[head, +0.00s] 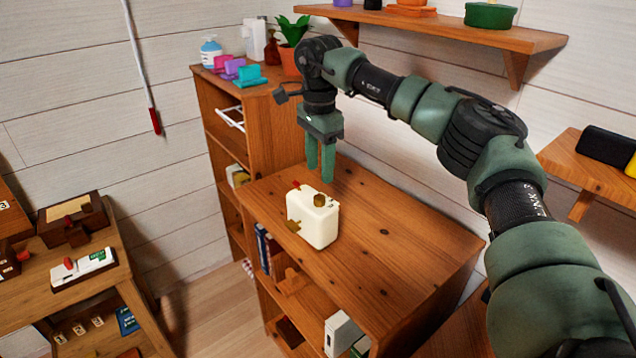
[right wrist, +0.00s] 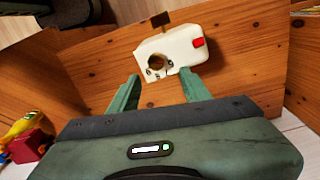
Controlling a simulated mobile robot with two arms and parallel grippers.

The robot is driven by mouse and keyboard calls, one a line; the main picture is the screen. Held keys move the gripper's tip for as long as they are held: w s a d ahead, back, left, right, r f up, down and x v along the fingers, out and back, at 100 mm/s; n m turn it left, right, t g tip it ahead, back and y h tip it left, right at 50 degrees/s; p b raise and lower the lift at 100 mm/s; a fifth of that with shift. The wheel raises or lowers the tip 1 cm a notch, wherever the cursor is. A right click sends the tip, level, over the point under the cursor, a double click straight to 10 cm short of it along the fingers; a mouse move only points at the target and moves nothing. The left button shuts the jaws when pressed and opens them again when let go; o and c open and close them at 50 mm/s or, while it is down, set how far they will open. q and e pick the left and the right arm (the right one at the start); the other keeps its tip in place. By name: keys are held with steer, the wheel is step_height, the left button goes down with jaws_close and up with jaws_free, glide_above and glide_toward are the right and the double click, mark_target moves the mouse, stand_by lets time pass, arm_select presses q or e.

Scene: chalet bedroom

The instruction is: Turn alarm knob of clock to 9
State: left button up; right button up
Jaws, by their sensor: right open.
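The cream box-shaped clock (head: 322,228) stands on the top of the lower wooden shelf unit. A round brown knob (head: 319,200) and a red piece (head: 296,186) are on its top, and a brass-brown piece sticks out from its left side. My right gripper (head: 320,180) points down just behind and above the clock, open and empty, apart from the knob. In the right wrist view the clock (right wrist: 185,48) lies beyond the open fingertips (right wrist: 160,77), with the knob (right wrist: 155,62) near them. Any dial numbers are too small to read. My left gripper is not in view.
A taller shelf (head: 222,110) with a plant (head: 293,32), bottles and coloured holders stands behind. A wall shelf (head: 450,25) hangs above. The unit's top (head: 390,235) is clear right of the clock. A desk (head: 40,275) with small devices stands at left.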

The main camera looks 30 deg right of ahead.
mark_target(318, 197)
steer(key=f, duration=0.2)
steer(key=s+a+f+p, duration=0.1)
steer(key=shift+s+f, duration=0.1)
steer(key=shift+f, duration=0.2)
steer(key=shift+w+d+f, duration=0.15)
steer(key=shift+f, duration=0.45)
steer(key=shift+w+d+f, duration=0.1)
steer(key=shift+f, duration=0.5)
steer(key=shift+a+f, duration=0.1)
steer(key=shift+f, duration=0.3)
jaws_close()
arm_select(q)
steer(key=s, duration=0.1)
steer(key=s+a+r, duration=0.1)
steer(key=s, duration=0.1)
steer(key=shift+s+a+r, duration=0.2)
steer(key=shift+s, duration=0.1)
